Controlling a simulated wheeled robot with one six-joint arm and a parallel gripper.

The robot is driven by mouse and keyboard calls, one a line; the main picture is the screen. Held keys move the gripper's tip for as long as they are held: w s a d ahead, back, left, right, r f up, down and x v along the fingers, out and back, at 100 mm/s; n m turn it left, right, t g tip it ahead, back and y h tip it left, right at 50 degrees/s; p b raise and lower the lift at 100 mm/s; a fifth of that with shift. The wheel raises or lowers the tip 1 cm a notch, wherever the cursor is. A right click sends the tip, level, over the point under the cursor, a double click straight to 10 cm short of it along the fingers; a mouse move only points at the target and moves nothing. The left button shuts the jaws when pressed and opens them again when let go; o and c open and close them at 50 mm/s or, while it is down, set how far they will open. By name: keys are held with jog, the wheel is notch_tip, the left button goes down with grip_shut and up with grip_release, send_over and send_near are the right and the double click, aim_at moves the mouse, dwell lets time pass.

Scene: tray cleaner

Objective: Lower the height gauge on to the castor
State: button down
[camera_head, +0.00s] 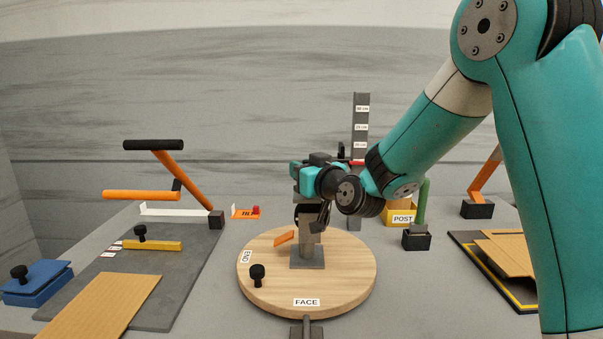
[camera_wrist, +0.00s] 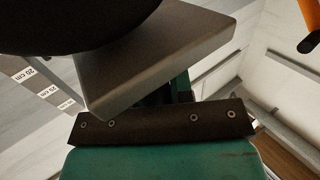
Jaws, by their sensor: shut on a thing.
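The height gauge (camera_head: 361,115) is a tall dark post with white centimetre labels, behind the round board; its scale also shows at the left of the wrist view (camera_wrist: 45,85). The castor (camera_head: 310,236), grey with a dark wheel and an orange lever, stands upright on the board. My gripper (camera_head: 303,176) is over the castor's top, shut on what looks like the gauge's arm. In the wrist view a grey plate (camera_wrist: 150,60) lies against the jaw. The exact grip and any contact with the castor are hidden.
The round wooden board (camera_head: 335,285) carries FACE and END labels and a black knob (camera_head: 257,275). An orange-handled lever frame (camera_head: 175,180) and a blue block (camera_head: 38,283) stand left. A yellow POST holder (camera_head: 400,215) and an edged tray (camera_head: 470,255) stand right.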

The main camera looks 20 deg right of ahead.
jog(key=shift+f, duration=0.2)
jog(key=c, duration=1)
grip_release()
jog(key=shift+s, duration=0.1)
jog(key=shift+s+d+b, duration=0.5)
jog(key=shift+s+b, duration=1.3)
jog(key=shift+s, duration=1.05)
jog(key=shift+s+d+b, duration=0.55)
jog(key=shift+s+b, duration=1.25)
jog(key=shift+s, duration=1.05)
jog(key=shift+s+d+b, duration=0.5)
jog(key=shift+s+b, duration=1.3)
jog(key=shift+s, duration=1.05)
